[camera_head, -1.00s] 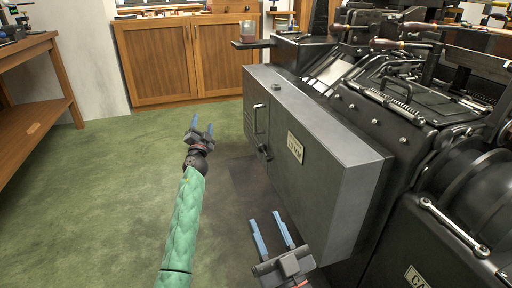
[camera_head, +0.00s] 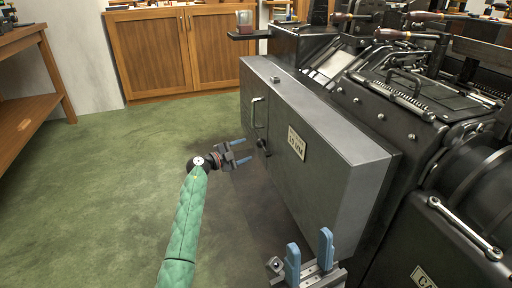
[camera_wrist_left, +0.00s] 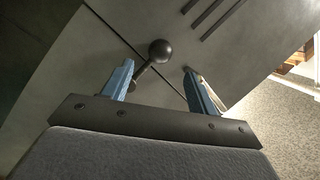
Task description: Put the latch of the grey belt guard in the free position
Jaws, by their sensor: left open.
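The grey belt guard (camera_head: 318,165) is a long metal box on the side of the black machine. Its latch (camera_head: 264,147) is a dark lever with a ball knob, low on the guard's left face below a bar handle (camera_head: 256,113). In the left wrist view the latch's ball knob (camera_wrist_left: 160,50) shows beyond and between the blue fingertips, on a slanting stem by a panel seam. My left gripper (camera_head: 241,154) is open and empty, its fingers pointing right at the latch, seemingly just short of it. My right gripper (camera_head: 309,255) is open and empty near the guard's near end.
The black machine (camera_head: 420,130) fills the right side, with a wrench (camera_head: 465,228) on it. Wooden cabinets (camera_head: 160,52) stand at the back and a wooden bench (camera_head: 40,80) at the left. The green floor (camera_head: 110,180) left of the guard is clear.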

